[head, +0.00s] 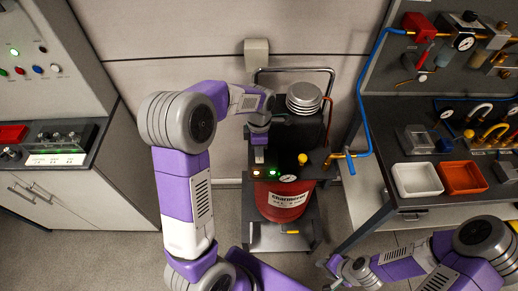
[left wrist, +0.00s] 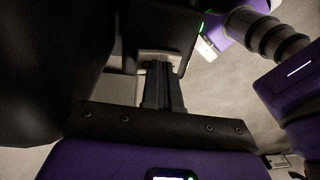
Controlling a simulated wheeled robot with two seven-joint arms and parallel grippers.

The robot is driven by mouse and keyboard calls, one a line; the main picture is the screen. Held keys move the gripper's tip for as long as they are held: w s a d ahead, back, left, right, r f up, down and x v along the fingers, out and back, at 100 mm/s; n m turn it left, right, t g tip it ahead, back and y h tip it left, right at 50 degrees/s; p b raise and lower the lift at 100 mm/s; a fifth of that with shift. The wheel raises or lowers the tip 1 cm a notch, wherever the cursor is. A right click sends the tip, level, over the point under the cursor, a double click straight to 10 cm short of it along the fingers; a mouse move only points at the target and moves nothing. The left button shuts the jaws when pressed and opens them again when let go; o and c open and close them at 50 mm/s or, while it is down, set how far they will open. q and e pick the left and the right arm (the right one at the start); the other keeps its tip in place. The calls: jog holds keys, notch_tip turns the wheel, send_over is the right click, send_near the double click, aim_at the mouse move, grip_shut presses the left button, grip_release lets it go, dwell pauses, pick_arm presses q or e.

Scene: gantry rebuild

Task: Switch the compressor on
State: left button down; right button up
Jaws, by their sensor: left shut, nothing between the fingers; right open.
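The compressor (head: 287,205) stands in the middle of the head view, with a red tank and a dark top. Its front panel carries a bright green light (head: 274,173), a dim reddish light (head: 257,172) and a small round gauge (head: 288,178). A yellow knob (head: 302,158) stands on its right side. My left gripper (head: 259,158) points down just above the panel, close behind the two lights; contact cannot be told. In the left wrist view its fingers (left wrist: 161,88) are shut and empty. My right gripper (head: 337,271) is open and empty at lower right, away from the compressor.
A workbench at right holds a white bin (head: 416,181), an orange bin (head: 462,178) and gauges. A blue hose (head: 361,98) runs from its board to the compressor. A control cabinet (head: 70,187) stands at left. Bare floor (head: 228,215) shows left of the compressor.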

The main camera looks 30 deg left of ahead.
aim_at(259, 160)
pick_arm(q)
jog(key=shift+r+p, duration=0.45)
jog(key=shift+r, duration=0.1)
jog(key=r+p, duration=0.3)
jog(key=shift+s+d+r, duration=0.15)
jog(key=shift+s+r, duration=0.1)
jog(key=shift+r, duration=0.1)
notch_tip(259, 160, up, 9)
jog(key=s, duration=0.1)
jog(key=shift+d+p, duration=0.3)
jog(key=shift+d, duration=0.1)
